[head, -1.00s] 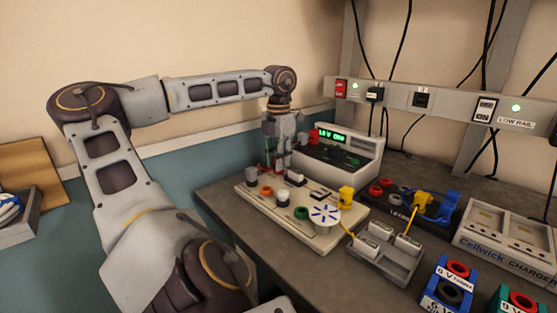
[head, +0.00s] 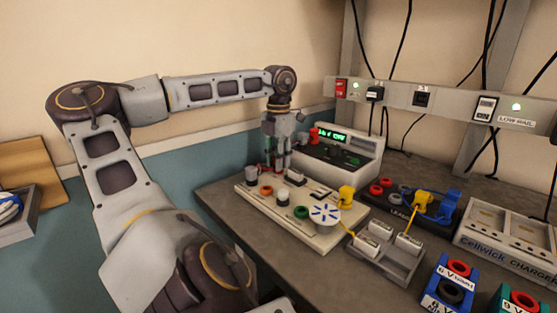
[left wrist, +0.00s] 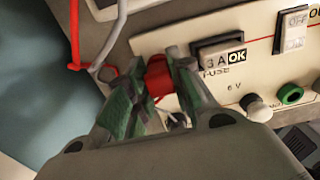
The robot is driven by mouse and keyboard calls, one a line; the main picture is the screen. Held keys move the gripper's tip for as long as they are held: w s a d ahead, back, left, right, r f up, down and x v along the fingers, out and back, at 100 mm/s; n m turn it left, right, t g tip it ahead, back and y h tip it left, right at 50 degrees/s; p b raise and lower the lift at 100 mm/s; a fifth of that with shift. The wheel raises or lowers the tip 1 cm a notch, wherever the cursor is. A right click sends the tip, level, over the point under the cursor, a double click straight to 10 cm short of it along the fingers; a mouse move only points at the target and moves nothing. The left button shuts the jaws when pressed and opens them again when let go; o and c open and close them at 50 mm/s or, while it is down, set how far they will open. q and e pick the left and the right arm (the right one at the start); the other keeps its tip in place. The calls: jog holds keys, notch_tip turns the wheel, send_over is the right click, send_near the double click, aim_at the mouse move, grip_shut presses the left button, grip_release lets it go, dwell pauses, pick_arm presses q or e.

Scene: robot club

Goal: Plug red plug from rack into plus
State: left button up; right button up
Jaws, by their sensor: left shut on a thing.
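My left gripper (head: 278,160) is at the far edge of the cream panel (head: 322,240), in front of the power supply. In the left wrist view its green-padded fingers (left wrist: 158,88) are shut on the red plug (left wrist: 157,72), beside the fuse block marked 3 A OK. The fingers hide part of the plug, and I cannot tell whether its tip is in a socket. A plus marking cannot be made out. The rack (head: 397,213) is a dark block with red and grey rings and blue and yellow plugs. My right gripper does not show.
The panel carries knobs, an orange ring (head: 266,191), a green ring (head: 301,212), a small fan (head: 325,214) and a yellow plug (head: 346,196). The power supply (head: 360,155) stands behind. A battery tray (head: 388,258) and a charger (head: 505,235) stand to the right.

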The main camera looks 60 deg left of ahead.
pick_arm(q)
jog(key=shift+f, duration=0.1)
jog(key=o, duration=1)
jog(key=shift+o, duration=0.2)
notch_tip(320, 180, up, 12)
dwell(0.8)
